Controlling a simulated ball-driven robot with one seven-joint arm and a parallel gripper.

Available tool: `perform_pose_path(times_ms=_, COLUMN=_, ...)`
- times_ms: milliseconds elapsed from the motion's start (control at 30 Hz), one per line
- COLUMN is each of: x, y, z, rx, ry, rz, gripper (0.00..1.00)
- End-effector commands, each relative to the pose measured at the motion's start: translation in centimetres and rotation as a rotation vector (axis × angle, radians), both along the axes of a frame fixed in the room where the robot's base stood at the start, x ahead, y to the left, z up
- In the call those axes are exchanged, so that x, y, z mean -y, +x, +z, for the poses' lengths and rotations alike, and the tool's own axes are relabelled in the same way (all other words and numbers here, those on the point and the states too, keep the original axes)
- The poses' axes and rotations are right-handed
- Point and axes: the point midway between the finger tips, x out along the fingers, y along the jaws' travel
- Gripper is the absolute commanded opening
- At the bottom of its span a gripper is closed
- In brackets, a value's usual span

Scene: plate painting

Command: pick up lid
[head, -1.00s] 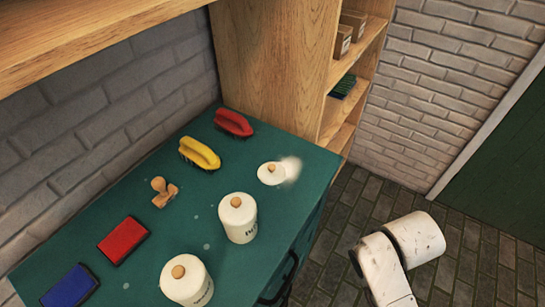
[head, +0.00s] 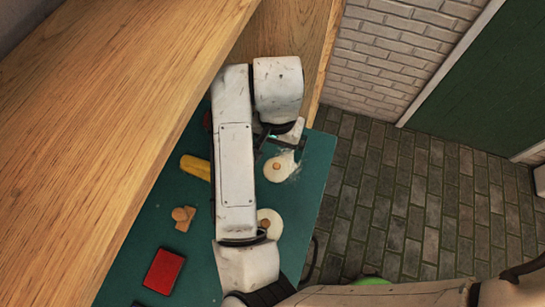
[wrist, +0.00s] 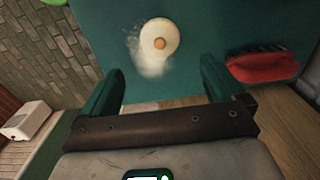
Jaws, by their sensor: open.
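The lid (head: 279,166) is a flat white disc with a round wooden knob. It lies on the green table top near the right edge, with white powder beside it. In the wrist view the lid (wrist: 159,38) is ahead of my gripper (wrist: 163,75), roughly centred between the fingers and apart from them. The gripper is open and empty. In the head view my gripper (head: 285,143) is mostly hidden by my arm and appears just beyond the lid. A white jar (head: 269,222) with a similar knobbed top stands nearer, partly behind my arm.
A red brush (wrist: 262,67) lies right of the lid in the wrist view. A yellow brush (head: 196,167), a wooden stamp (head: 183,217) and a red pad (head: 164,271) lie on the table's left. A wooden shelf (head: 130,110) overhangs the left side. Tiled floor lies right.

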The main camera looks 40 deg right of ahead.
Motion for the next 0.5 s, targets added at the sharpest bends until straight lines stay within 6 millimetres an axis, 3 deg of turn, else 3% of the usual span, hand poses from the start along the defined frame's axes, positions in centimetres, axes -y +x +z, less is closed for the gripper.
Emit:
perform_pose_path(times_ms=300, x=0.0, y=0.0, z=-4.3, rx=-0.001, ry=0.000, rz=-0.001, gripper=0.95)
perform_pose_path(times_ms=500, x=0.0, y=0.0, z=-5.7, rx=-0.001, ry=0.000, rz=-0.001, gripper=0.95)
